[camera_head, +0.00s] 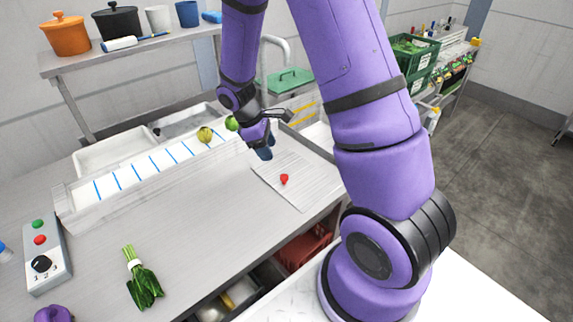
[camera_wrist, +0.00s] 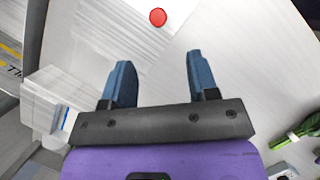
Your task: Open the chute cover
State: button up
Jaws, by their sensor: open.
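A green flat lid with a handle (camera_head: 287,80) lies at the back right of the counter, behind my gripper; it looks like the chute cover, and it appears closed, though my arm is close in front of it. My gripper (camera_head: 263,149) points down above the ribbed drainboard, in front of the lid and apart from it. In the wrist view, its two blue fingers (camera_wrist: 161,82) are spread with nothing between them. The lid cannot be made out in the wrist view.
A small red piece (camera_head: 284,179) lies on the ribbed drainboard (camera_head: 302,195); it also shows in the wrist view (camera_wrist: 157,17). A blue-striped trough (camera_head: 130,178), leafy greens (camera_head: 143,285) and a button box (camera_head: 44,255) are left. Green crates (camera_head: 412,52) stand back right. The middle counter is clear.

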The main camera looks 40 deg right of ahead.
aim_at(284, 176)
jog(key=x, duration=1.1)
jog(key=shift+w+d+f, duration=0.1)
jog(key=shift+d+f, duration=0.05)
jog(key=shift+d, duration=0.05)
jog(key=shift+c, duration=0.2)
